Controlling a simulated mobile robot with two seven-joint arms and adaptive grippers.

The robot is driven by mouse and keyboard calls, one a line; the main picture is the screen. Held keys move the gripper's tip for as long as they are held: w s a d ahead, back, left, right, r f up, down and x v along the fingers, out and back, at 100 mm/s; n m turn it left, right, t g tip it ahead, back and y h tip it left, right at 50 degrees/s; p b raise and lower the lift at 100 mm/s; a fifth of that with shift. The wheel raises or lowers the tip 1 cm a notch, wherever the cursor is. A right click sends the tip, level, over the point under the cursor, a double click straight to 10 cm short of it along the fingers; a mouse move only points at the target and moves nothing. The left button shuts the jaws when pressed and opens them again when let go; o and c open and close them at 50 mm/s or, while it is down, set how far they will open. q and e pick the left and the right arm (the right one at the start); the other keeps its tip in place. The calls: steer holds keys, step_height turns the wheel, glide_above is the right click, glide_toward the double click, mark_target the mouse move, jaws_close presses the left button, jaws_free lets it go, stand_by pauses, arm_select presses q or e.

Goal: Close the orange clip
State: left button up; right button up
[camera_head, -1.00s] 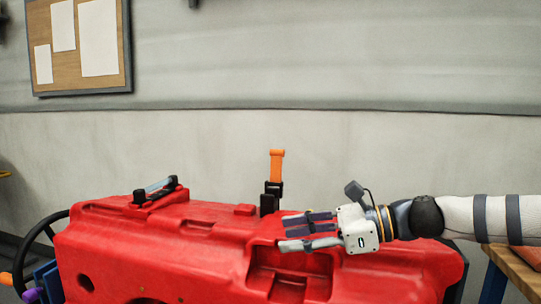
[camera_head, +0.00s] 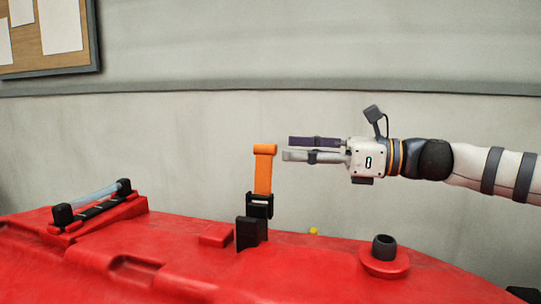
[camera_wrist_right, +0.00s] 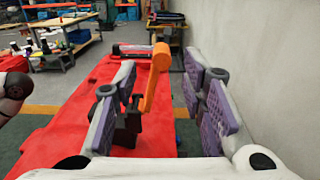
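The orange clip (camera_head: 264,170) stands upright, raised on its black hinge (camera_head: 259,205) on top of the red tank (camera_head: 190,262). It also shows in the right wrist view (camera_wrist_right: 154,80), tilted slightly and lined up with the gap between the fingers. My right gripper (camera_head: 287,148) is just right of the clip's top end, fingers pointing left at it. It appears apart from the clip. The right wrist view shows its fingers (camera_wrist_right: 158,92) spread wide with nothing gripped. My left gripper is not in view.
A second black latch with a clear handle (camera_head: 92,203) lies on the tank at left. A black-capped port (camera_head: 384,248) rises from the tank below my right arm. A grey wall (camera_head: 180,150) stands behind. Workbenches (camera_wrist_right: 62,25) are far off.

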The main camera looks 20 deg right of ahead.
mark_target(272, 150)
steer(key=x, duration=0.5)
steer(key=shift+w+a, duration=0.1)
steer(key=shift+w, duration=0.1)
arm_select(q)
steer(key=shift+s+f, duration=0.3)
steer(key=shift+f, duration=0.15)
arm_select(e)
jaws_close()
